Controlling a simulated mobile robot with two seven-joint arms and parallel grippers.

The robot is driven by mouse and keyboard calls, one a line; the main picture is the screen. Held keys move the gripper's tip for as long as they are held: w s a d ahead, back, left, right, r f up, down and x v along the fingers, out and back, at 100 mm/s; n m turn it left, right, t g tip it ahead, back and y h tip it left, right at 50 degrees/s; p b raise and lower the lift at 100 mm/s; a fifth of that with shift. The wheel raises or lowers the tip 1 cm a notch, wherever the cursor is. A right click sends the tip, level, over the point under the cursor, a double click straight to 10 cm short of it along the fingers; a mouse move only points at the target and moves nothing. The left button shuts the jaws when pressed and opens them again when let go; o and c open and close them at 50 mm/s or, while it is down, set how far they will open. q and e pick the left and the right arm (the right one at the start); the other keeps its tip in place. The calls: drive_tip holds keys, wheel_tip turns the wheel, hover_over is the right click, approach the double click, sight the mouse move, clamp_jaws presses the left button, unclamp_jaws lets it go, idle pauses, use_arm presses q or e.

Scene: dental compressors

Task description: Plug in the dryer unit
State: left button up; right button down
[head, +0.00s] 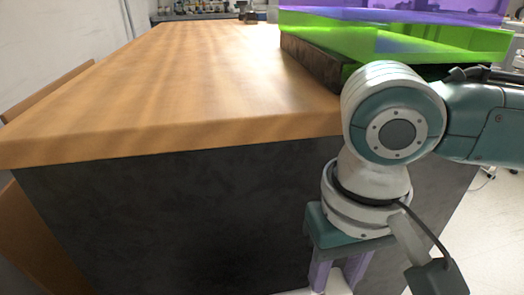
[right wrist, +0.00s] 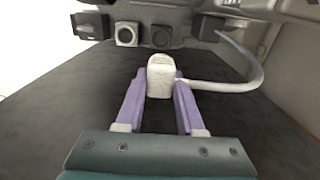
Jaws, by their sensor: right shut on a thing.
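My right gripper (right wrist: 160,84) is shut on a pale grey-white plug (right wrist: 160,77), held between its purple fingers in the right wrist view. A pale cable (right wrist: 222,86) leaves the plug's right side and curves up to the upper right. Beyond the plug are a light-framed round socket (right wrist: 127,34) and a darker socket (right wrist: 161,37); the plug is apart from both. In the head view the right gripper (head: 338,278) points down beside the counter's dark side, with its tips near the bottom edge. My left gripper is in neither view.
The wooden counter (head: 170,75) has a wide clear top. A see-through green and purple box (head: 400,40) stands on it at the right, behind my arm. Dark box-like fittings (right wrist: 90,26) and (right wrist: 220,29) flank the sockets. The counter's dark side panel (head: 160,220) is close to my gripper.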

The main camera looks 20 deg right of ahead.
drive_tip(key=shift+n, duration=0.8)
drive_tip(key=d+f+b, duration=0.3)
drive_tip(key=f, duration=0.2)
drive_tip(key=s+d+f+b, duration=0.1)
drive_tip(key=d+f+b, duration=0.1)
drive_tip(key=f+b, duration=0.2)
drive_tip(key=s+d+f+b, duration=0.1)
drive_tip(key=d+f+b, duration=0.2)
drive_tip(key=f, duration=0.4)
drive_tip(key=shift+s+d+f+b, duration=0.1)
drive_tip(key=shift+d+f+b, duration=0.25)
drive_tip(key=shift+f+b, duration=0.1)
drive_tip(key=shift+f+b, duration=0.45)
drive_tip(key=shift+f, duration=0.45)
drive_tip(key=shift+c, duration=2.2)
unclamp_jaws()
wheel_tip(320, 180, up, 10)
drive_tip(key=p, duration=0.6)
drive_tip(key=shift+p, duration=0.3)
